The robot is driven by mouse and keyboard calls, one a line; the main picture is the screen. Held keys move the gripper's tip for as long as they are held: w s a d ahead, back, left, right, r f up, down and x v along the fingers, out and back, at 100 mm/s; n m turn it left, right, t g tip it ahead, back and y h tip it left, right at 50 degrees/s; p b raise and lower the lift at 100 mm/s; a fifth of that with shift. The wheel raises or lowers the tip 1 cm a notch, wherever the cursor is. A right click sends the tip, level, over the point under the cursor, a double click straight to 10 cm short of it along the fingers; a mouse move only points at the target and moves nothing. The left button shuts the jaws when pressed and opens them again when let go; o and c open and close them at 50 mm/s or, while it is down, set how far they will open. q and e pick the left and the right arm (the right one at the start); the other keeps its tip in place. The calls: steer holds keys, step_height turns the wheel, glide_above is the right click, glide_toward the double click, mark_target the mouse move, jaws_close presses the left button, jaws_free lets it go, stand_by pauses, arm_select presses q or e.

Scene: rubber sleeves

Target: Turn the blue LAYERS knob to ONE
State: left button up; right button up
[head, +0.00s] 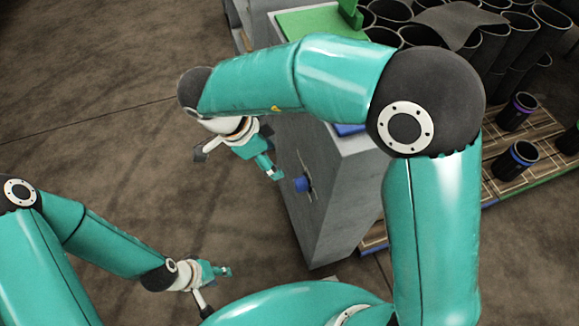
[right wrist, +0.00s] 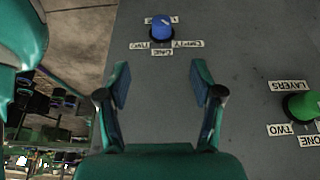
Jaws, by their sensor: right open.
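The blue knob (head: 302,185) sits on the side face of a grey cabinet (head: 335,200). In the right wrist view the blue knob (right wrist: 161,27) is at the top, with labels around it that include ONE and TWO; a further label is partly hidden behind it. A pale line shows on the knob, but I cannot tell which label it points to. My right gripper (head: 271,166) is apart from the knob, close to the panel. In the right wrist view its two fingers (right wrist: 161,70) are spread and empty, below the knob. My left gripper (head: 222,271) is low at left, away from the cabinet.
A green knob (right wrist: 302,105) with LAYERS, ONE and TWO labels is on the same panel, right of my fingers. Black sleeves (head: 515,45) stand behind the cabinet at right, some on a wooden pallet (head: 480,175). The brown floor (head: 90,120) at left is clear.

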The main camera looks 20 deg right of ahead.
mark_target(296, 183)
steer(key=b+x, duration=0.6)
steer(key=x, duration=1)
steer(key=shift+w+d+f, duration=0.1)
steer(key=shift+w+f, duration=0.1)
steer(key=shift+f, duration=0.1)
steer(key=shift+c, duration=0.2)
steer(key=c, duration=1.1)
